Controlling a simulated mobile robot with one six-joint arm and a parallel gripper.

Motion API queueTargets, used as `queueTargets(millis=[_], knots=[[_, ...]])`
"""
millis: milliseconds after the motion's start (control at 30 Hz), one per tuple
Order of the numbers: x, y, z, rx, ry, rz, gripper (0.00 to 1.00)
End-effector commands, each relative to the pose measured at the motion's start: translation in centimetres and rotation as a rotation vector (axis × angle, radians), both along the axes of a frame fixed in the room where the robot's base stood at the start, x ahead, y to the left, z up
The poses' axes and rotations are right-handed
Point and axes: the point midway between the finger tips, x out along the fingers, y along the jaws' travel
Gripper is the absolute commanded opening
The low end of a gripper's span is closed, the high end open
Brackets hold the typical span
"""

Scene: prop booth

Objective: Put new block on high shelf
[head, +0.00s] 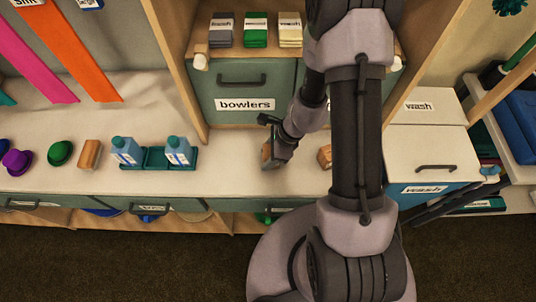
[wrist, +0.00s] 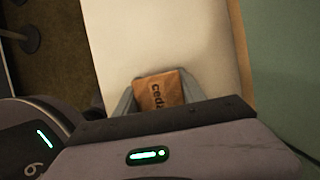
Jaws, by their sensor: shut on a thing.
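My gripper (head: 274,158) is over the pale counter in the head view, in front of the bowlers drawer. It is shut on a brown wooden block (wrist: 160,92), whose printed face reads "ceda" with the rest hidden. In the wrist view the block sits between the two grey fingers. Another brown block (head: 325,156) lies on the counter just right of my gripper, partly hidden by my arm. A third brown block (head: 88,154) stands at the left beside a green hat. I cannot tell which shelf is the high shelf.
Two blue bottles (head: 127,151) stand in a green tray (head: 152,165). The bowlers drawer (head: 243,92) is closed, with folded cloths (head: 256,30) on the shelf above it. A wash box (head: 428,165) stands at the right. Purple and green hats (head: 61,152) lie at the left.

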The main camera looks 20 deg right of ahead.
Motion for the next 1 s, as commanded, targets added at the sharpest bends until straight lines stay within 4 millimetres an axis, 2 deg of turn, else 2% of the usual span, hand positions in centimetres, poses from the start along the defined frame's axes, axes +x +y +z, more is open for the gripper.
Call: queueTargets(millis=[167, 200, 300, 567, 667, 900, 1000], knots=[[0.0, 0.0, -0.4, 0.000, 0.000, 0.001, 0.00], [0.0, 0.0, -0.3, 0.000, 0.000, 0.001, 0.51], [0.0, 0.0, -0.2, 0.000, 0.000, 0.001, 0.69], [0.0, 0.0, -0.2, 0.000, 0.000, 0.001, 0.69], [0.0, -0.1, 0.6, 0.000, 0.000, 0.000, 0.69], [-0.7, -2.5, 7.2, 0.000, -0.003, -0.002, 0.69], [-1.0, -3.4, 9.4, -0.001, -0.003, 0.000, 0.69]])
